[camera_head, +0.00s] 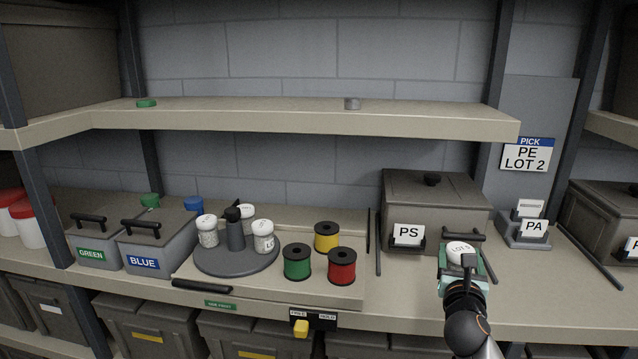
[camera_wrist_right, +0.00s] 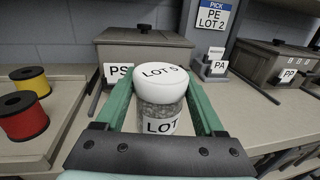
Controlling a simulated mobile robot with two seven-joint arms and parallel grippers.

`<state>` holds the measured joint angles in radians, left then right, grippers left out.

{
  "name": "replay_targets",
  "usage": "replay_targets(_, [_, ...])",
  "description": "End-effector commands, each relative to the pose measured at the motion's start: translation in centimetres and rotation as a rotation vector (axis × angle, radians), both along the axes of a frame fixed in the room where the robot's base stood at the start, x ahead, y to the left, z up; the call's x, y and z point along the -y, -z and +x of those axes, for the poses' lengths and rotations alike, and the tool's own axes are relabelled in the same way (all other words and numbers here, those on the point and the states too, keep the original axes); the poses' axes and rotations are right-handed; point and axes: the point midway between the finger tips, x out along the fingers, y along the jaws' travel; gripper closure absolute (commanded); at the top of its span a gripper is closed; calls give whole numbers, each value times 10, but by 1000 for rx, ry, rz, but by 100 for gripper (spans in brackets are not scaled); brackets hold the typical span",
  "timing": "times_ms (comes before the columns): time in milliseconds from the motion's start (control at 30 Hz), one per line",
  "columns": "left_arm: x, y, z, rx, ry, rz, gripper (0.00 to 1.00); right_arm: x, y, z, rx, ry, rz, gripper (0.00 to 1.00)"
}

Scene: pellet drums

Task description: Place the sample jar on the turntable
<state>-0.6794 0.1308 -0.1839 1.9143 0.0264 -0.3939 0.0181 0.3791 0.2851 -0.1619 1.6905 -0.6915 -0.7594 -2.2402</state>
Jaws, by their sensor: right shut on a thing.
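The sample jar (camera_head: 460,250), a clear jar with a white lid marked LOT 5, is held upright in my right gripper (camera_head: 461,262). In the right wrist view the jar (camera_wrist_right: 160,95) sits between the two green fingers, which are shut on it. The turntable (camera_head: 236,265) is a dark grey round disc on the shelf, left of my gripper. It carries three white-lidded jars around a dark central post (camera_head: 235,232). A bare patch shows at its front. My left gripper is not in view.
Green (camera_head: 297,262), yellow (camera_head: 327,237) and red (camera_head: 342,266) spools stand between the turntable and my gripper. The PS bin (camera_head: 430,205) is behind it. GREEN (camera_head: 92,240) and BLUE (camera_head: 158,245) bins stand left. An upper shelf (camera_head: 300,119) overhangs. A PICK sign reads PE LOT 2 (camera_head: 527,154).

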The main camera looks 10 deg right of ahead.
Motion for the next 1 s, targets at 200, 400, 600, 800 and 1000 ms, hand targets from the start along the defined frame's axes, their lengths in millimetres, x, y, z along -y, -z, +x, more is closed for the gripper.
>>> replay_targets(200, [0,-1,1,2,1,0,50,-44,33,-42,-5,-114,3,100])
replay_targets(400, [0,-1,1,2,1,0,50,-91,54,-100,-5,-244,4,100])
replay_targets(600, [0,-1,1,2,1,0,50,-129,57,-159,-1,-352,5,100])
replay_targets(800, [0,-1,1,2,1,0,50,-148,51,-197,1,-412,3,100])
replay_targets(1000, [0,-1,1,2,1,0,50,-155,47,-209,0,-435,-3,100])
